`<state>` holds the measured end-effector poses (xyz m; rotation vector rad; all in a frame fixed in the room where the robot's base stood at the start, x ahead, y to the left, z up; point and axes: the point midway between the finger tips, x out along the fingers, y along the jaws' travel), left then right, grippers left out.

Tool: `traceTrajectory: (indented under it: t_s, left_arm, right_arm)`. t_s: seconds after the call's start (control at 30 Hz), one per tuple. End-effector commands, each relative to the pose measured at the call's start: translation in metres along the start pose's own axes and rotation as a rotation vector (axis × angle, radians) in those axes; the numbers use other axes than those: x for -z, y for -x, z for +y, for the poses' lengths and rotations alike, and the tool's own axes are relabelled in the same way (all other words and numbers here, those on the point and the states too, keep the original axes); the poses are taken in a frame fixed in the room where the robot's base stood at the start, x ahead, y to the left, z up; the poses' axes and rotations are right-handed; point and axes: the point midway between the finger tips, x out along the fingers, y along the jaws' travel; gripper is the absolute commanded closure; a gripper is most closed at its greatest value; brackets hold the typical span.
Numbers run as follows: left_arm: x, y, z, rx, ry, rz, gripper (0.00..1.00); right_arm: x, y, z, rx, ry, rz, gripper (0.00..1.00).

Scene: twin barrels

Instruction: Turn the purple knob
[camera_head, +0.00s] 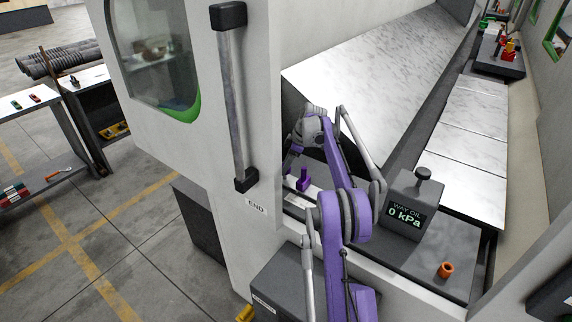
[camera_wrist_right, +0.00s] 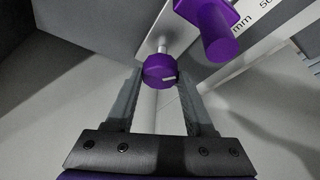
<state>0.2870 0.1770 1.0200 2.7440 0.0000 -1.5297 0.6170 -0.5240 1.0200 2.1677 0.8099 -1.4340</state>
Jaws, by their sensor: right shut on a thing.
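A second purple part (camera_wrist_right: 215,32), a rounded handle on a block, is just above and right of the knob. In the head view a purple part (camera_head: 303,181) shows beside the machine's door edge. My right arm reaches into the machine there, and its fingers are mostly hidden. My left gripper is not in view.
A white door with a long handle (camera_head: 236,100) stands left of my right arm. A grey box reading "WAY OIL 0 kPa" (camera_head: 408,205) and an orange cylinder (camera_head: 446,269) are on the right. Sloping metal covers (camera_head: 385,75) lie behind. A printed scale (camera_wrist_right: 262,22) is near the handle.

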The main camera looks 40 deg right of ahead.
Motion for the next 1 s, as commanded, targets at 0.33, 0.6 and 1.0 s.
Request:
traceTrajectory:
  t_s: [0.33,0.6,1.0]
  left_arm:
    - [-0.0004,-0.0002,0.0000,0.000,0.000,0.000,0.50]
    - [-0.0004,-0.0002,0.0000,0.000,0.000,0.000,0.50]
    - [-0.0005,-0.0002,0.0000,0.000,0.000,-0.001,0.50]
  right_arm:
    - [-0.0009,-0.0008,0.0018,0.091,0.222,0.006,1.00]
    - [-0.0008,-0.0007,0.0019,0.126,0.305,0.007,1.00]
    - [-0.0009,-0.0006,0.0016,0.134,0.324,0.007,1.00]
